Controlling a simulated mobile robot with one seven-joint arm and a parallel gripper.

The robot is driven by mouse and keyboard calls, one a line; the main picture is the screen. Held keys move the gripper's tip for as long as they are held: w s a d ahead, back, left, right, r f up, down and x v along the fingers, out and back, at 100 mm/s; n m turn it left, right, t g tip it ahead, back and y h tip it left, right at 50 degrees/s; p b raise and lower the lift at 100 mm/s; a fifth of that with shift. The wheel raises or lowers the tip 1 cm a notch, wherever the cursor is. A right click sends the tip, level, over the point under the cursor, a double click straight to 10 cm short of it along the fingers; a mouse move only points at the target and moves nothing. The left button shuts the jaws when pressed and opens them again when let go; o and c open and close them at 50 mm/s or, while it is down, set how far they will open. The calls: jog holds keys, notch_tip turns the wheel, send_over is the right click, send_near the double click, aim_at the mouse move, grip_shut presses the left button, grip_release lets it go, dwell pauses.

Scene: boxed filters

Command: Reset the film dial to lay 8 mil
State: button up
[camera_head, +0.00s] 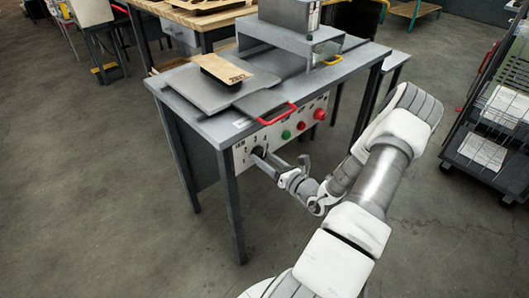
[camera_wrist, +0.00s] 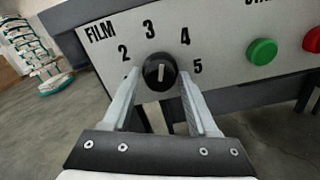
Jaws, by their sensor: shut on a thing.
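The film dial (camera_wrist: 160,71) is a round black knob with a white line, under the word FILM on the pale panel (camera_wrist: 222,60). I can read 2, 3, 4 and 5 around it. The white line stands nearly upright, aimed between 3 and 4. My gripper (camera_wrist: 160,78) is shut on the dial, one finger on its left side and one on its right. In the head view my gripper (camera_head: 264,162) reaches the left part of the panel (camera_head: 241,156) on the machine's front, and mostly hides the dial.
Green (camera_head: 286,134) and red (camera_head: 320,114) buttons sit right of the dial. A red handle (camera_head: 278,115) juts out above the panel. A flat box (camera_head: 222,72) lies on the grey machine table (camera_head: 217,128). A dark rack (camera_head: 490,150) stands at right.

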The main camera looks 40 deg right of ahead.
jog(key=m+p, duration=0.3)
jog(key=m, duration=0.1)
jog(key=shift+r+m+p, duration=0.2)
jog(key=shift+m+p, duration=0.1)
jog(key=shift+p, duration=0.05)
jog(key=m+p, duration=0.2)
jog(key=m, duration=0.1)
jog(key=shift+m, duration=0.4)
jog(key=m+p, duration=0.2)
jog(key=m, duration=0.2)
jog(key=shift+a, duration=0.1)
jog(key=shift+f+m+p, duration=0.1)
jog(key=shift+m+p, duration=0.4)
jog(key=shift+m, duration=1.2)
jog(key=o, duration=1.2)
jog(key=s, duration=0.5)
jog(key=s+d, duration=0.1)
jog(key=s, duration=1.1)
jog(key=shift+s+d, duration=0.2)
